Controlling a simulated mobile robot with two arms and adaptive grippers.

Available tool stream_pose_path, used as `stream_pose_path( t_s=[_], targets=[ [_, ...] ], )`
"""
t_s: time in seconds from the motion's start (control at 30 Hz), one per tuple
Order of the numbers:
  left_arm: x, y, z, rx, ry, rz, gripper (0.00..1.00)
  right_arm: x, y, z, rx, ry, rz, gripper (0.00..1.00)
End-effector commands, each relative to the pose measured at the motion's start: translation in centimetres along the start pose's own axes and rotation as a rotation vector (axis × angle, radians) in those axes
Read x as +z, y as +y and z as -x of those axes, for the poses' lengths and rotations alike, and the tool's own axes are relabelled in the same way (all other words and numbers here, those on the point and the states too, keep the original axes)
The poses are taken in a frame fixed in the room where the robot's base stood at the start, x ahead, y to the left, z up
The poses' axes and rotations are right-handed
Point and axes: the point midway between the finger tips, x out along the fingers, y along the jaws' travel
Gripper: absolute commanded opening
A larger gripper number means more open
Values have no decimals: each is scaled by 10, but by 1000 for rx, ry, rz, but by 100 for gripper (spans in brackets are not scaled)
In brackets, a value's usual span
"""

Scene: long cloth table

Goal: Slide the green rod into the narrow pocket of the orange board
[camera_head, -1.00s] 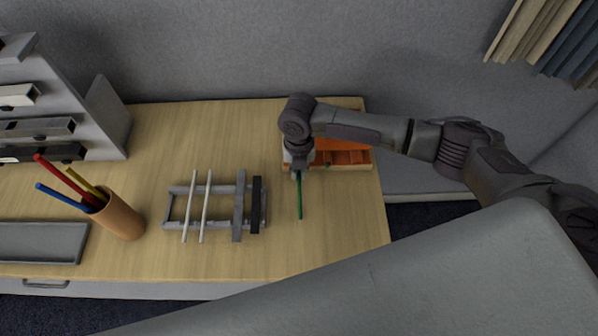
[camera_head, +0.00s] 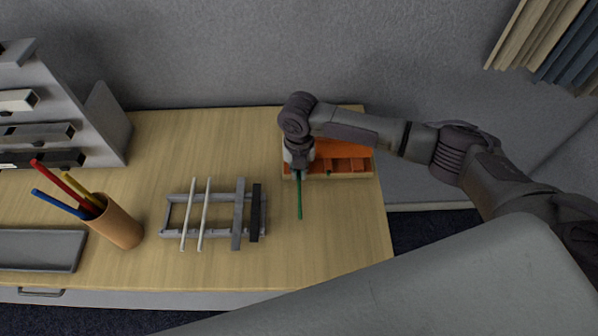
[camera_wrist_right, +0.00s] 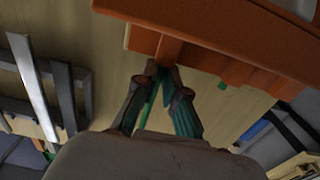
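The green rod (camera_head: 299,205) lies nearly in line with the front-to-back direction, its near end pointing to the table's front. My right gripper (camera_head: 299,172) is shut on its far part at the front left of the orange board (camera_head: 350,149). In the right wrist view the fingertips (camera_wrist_right: 165,82) pinch the rod (camera_wrist_right: 149,106) close to the board's edge (camera_wrist_right: 215,32). Whether the rod's far tip touches the board or is inside a pocket is hidden by the fingers. A small green piece (camera_wrist_right: 222,85) shows at the board's edge. My left gripper is not in view.
A grey rack (camera_head: 168,216) with two white rods and two darker bars stands left of the rod. A brown cup (camera_head: 116,225) of coloured sticks, a grey tray (camera_head: 38,252) and a stepped grey stand (camera_head: 62,105) are farther left. The table's front middle is clear.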

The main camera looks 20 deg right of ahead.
Motion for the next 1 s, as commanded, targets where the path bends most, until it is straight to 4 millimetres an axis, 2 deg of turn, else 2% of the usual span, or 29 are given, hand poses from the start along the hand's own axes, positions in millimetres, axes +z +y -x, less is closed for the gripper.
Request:
stream_pose_path(
  t_s=[0.03, 0.13, 0.4, 0.53, 0.67, 1.0],
  targets=[
    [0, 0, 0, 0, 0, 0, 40, 2, 0, 1, 0, -6, -2, 21],
    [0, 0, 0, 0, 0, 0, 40, 2, -1, 1, 0, -7, -2, 38],
    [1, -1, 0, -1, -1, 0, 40, 2, -1, 1, 0, -6, -2, 39],
    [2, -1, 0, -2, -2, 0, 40, 2, 0, 7, 1, -6, -1, 39],
    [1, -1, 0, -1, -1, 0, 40, 3, 0, 27, 2, -9, 0, 39],
    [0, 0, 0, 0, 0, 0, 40, 3, -1, 97, 1, -9, -2, 39]
  ],
)
